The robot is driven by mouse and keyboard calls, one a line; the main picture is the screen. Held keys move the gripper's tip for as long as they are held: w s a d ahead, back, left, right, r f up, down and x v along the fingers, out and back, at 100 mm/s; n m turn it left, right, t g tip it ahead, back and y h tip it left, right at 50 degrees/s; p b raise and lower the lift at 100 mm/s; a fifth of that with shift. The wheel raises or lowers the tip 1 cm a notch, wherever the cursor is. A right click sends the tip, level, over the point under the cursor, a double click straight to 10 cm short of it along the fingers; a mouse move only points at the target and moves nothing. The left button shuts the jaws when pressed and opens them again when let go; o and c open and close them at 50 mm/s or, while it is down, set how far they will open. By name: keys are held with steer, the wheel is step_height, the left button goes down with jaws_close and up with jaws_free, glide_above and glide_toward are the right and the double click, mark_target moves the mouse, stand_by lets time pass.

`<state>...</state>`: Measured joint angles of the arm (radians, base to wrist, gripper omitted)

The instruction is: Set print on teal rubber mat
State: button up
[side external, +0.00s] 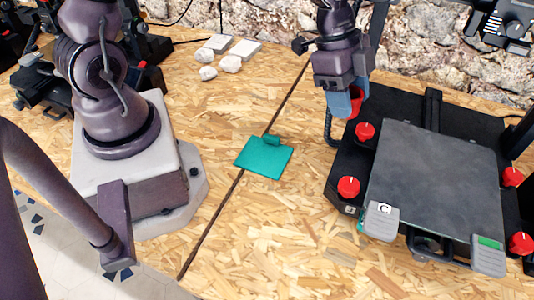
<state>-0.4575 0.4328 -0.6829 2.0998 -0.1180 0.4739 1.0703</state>
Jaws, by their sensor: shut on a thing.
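The teal rubber mat (262,161) lies flat on the wooden table, left of the printer. A small rounded teal piece (272,140) sits at its back edge; I cannot tell if it is part of the mat. My gripper (350,110) points down above the printer's back left corner, to the right of the mat and apart from it. It is shut on a small red piece (356,103), likely the print, mostly hidden behind a blue part at the gripper's end. Its full shape cannot be seen.
A black printer with a grey bed (435,185) and red corner knobs stands at right; the bed looks empty. A dark line (215,230) crosses the table beside the mat. White blocks and lumps (230,64) lie at the back. Table around the mat is clear.

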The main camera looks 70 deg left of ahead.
steer(key=s+a+f+m+g, duration=0.2)
steer(key=s+a+f+m, duration=0.3)
steer(key=s+a+f, duration=0.15)
steer(key=m+g+y, duration=0.2)
steer(key=m+g, duration=0.2)
steer(key=m, duration=1)
glide_above(253, 159)
steer(key=w, duration=0.1)
step_height(253, 159, down, 4)
steer(key=shift+a+f, duration=0.2)
steer(key=shift+f, duration=3.45)
steer(key=shift+f, duration=0.1)
steer(key=o, duration=0.9)
